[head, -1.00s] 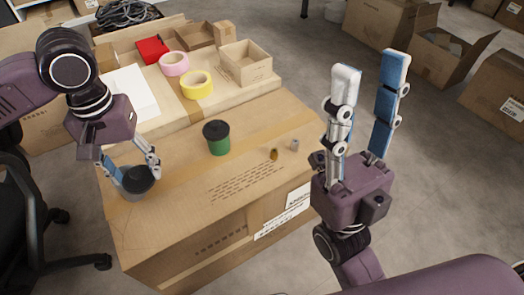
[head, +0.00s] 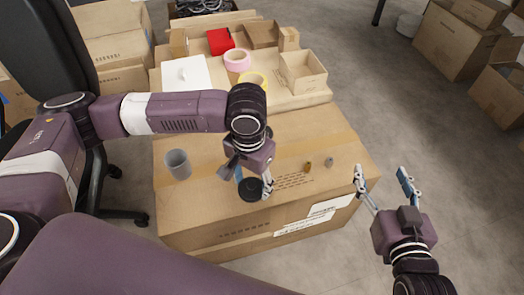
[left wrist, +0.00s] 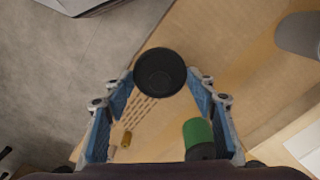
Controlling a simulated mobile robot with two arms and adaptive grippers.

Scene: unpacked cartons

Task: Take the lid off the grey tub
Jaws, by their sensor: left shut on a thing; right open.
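The grey tub (head: 179,165) stands upright on the big carton, left of my left gripper, with its top open. It also shows at the upper right edge of the left wrist view (left wrist: 297,36). My left gripper (head: 255,184) is shut on the round black lid (head: 250,191), near the carton's front edge. In the left wrist view the lid (left wrist: 160,72) sits between the fingertips. I cannot tell whether it touches the carton top. My right gripper (head: 382,172) is open and empty, right of the carton.
A green tub (left wrist: 198,135) with a dark lid shows in the left wrist view; my arm hides it in the head view. A small amber item (head: 307,167) and grey item (head: 329,161) stand to the right. Tape rolls (head: 237,60) and boxes lie behind.

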